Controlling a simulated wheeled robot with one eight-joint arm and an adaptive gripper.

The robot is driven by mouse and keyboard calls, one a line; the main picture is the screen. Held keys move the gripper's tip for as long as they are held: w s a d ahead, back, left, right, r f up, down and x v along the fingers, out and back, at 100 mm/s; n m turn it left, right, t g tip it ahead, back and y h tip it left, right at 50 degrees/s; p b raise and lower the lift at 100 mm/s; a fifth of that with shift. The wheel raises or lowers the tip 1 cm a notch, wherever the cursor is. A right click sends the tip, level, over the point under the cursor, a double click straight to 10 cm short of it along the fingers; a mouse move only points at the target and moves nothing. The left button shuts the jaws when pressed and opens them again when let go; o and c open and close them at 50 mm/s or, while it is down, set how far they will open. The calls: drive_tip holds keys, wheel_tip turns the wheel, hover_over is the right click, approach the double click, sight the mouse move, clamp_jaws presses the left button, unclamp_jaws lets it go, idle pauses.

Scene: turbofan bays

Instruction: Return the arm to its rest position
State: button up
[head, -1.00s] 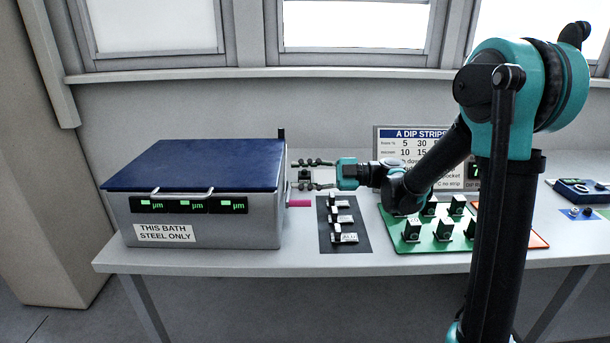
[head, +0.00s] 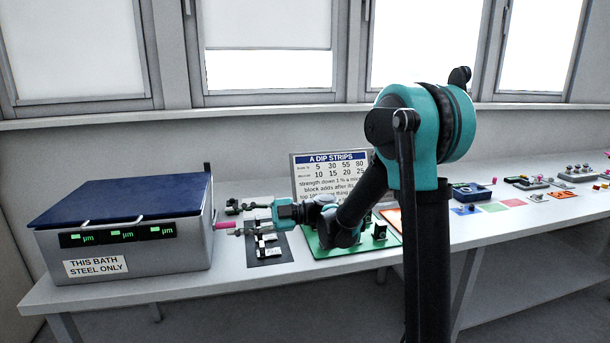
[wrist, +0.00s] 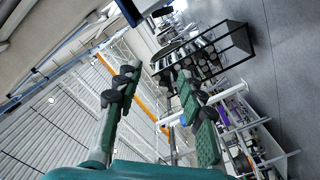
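My arm, teal and black, reaches left over the bench in the head view. My gripper (head: 230,218) is beside the right end of the grey bath (head: 195,258), above the dark mat. Its two fingers are spread apart with nothing between them. In the wrist view the open gripper (wrist: 158,88) also shows empty, its green-padded fingers pointing out into the room with no bench surface below them.
The bath has a closed blue lid (head: 125,197) and a pink piece (head: 225,225) on its right side. The dark mat (head: 288,254) holds small blocks. Several small items line the bench rightward.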

drive_tip(key=s+d+f+m+t+h, duration=0.3)
drive_tip(key=d+f+m+h, duration=0.2)
drive_tip(key=d+f+m, duration=0.35)
drive_tip(key=s+d+f+m+t+h, duration=0.3)
drive_tip(key=d+f+m+h, duration=0.1)
drive_tip(key=d+f+m, duration=0.4)
drive_tip(key=s+d+f+m+t+h, duration=0.1)
drive_tip(key=s+d+f+m+h, duration=0.1)
drive_tip(key=d+m, duration=0.2)
drive_tip(key=s+d+f+m+h, duration=0.2)
drive_tip(key=d+m, duration=0.3)
drive_tip(key=d, duration=0.5)
drive_tip(key=s+d+f+m+t+h, duration=0.1)
drive_tip(key=s+d+f+m+h, duration=0.1)
drive_tip(key=d, duration=0.5)
drive_tip(key=shift+s+f+m+t+h, duration=0.15)
drive_tip(key=shift+s+m+t+h, duration=0.15)
drive_tip(key=shift+s+m+h, duration=0.65)
